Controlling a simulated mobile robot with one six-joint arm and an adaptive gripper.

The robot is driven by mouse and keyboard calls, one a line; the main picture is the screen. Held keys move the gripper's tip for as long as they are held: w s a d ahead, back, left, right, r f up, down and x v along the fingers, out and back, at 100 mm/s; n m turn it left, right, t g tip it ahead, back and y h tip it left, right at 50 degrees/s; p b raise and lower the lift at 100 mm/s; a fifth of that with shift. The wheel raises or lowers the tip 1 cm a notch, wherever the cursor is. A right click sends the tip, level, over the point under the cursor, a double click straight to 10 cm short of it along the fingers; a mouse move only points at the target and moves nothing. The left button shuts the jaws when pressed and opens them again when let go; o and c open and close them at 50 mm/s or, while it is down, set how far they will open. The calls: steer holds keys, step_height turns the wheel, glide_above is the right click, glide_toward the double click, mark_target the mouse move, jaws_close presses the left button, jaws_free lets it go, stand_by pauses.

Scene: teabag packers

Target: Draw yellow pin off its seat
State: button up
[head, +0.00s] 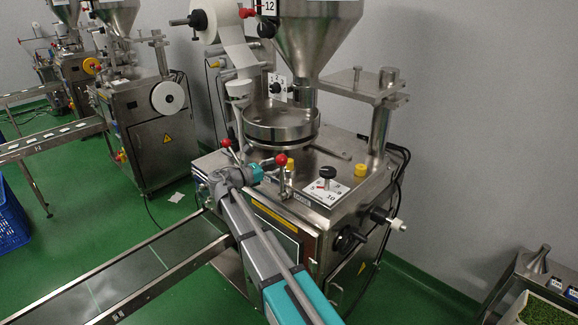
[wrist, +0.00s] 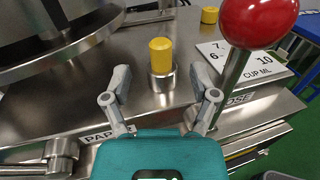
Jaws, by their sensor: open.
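The yellow pin (wrist: 160,52) stands upright in a round steel seat (wrist: 162,84) on the machine's top, straight ahead of my gripper (wrist: 160,78) in the wrist view. My gripper is open, with one grey finger on each side of the line to the pin. The fingers look apart from the pin and nothing is between them. In the head view the yellow pin (head: 290,163) shows just beyond my gripper (head: 270,171), partly behind a red-knobbed lever.
A red ball knob (wrist: 258,20) on a steel rod stands close to the right finger. A second yellow piece (head: 361,170) sits further right, near a dial plate (head: 326,192) with a black knob. The round steel pan (head: 281,124) rises behind the pin.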

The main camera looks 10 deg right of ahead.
mark_target(290, 160)
steer(key=shift+w+d, duration=0.1)
steer(key=shift+d, duration=0.15)
steer(key=shift+d, duration=0.1)
steer(key=shift+x, duration=2.5)
steer(key=shift+f, duration=0.1)
jaws_close()
steer(key=shift+r, duration=0.2)
step_height(290, 160, up, 18)
steer(key=p, duration=1.7)
steer(key=shift+f+p, duration=0.2)
steer(key=shift+p, duration=0.15)
